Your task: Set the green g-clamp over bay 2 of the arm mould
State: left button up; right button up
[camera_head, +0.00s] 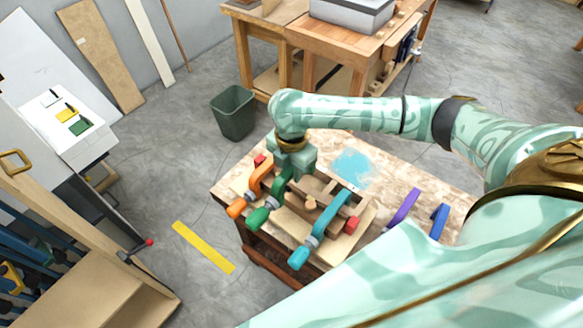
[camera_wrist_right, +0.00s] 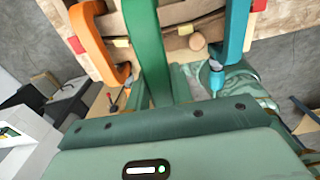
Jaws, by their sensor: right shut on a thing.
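The green g-clamp (camera_head: 270,205) is between the orange clamp (camera_head: 251,188) and the teal clamp (camera_head: 322,232) at the wooden arm mould (camera_head: 331,189). My right gripper (camera_head: 288,174) is shut on the green clamp, from above and behind it. In the right wrist view the green clamp's frame (camera_wrist_right: 148,45) rises from the gripper, across the mould's curved strips (camera_wrist_right: 185,40). The orange clamp (camera_wrist_right: 88,40) and teal clamp (camera_wrist_right: 234,42) stand apart on either side. Whether the green clamp touches the mould cannot be told. My left gripper is not in view.
A purple clamp (camera_head: 403,207) and a blue clamp (camera_head: 439,221) lie at the right of the speckled table (camera_head: 385,180). A blue patch (camera_head: 352,167) marks the table behind the mould. A bin (camera_head: 233,112) and a workbench (camera_head: 330,40) stand beyond.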

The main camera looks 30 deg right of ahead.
jog(key=shift+f, duration=0.15)
jog(key=shift+f+b, duration=0.65)
jog(key=shift+f, duration=1.45)
jog(key=shift+f, duration=0.1)
jog(key=shift+f, duration=0.3)
jog(key=shift+s+f+b, duration=0.2)
jog(key=shift+f+b, duration=0.1)
jog(key=shift+f, duration=0.4)
grip_shut()
jog(key=shift+w+f, duration=0.3)
jog(key=shift+f, duration=0.45)
jog(key=shift+s, duration=0.1)
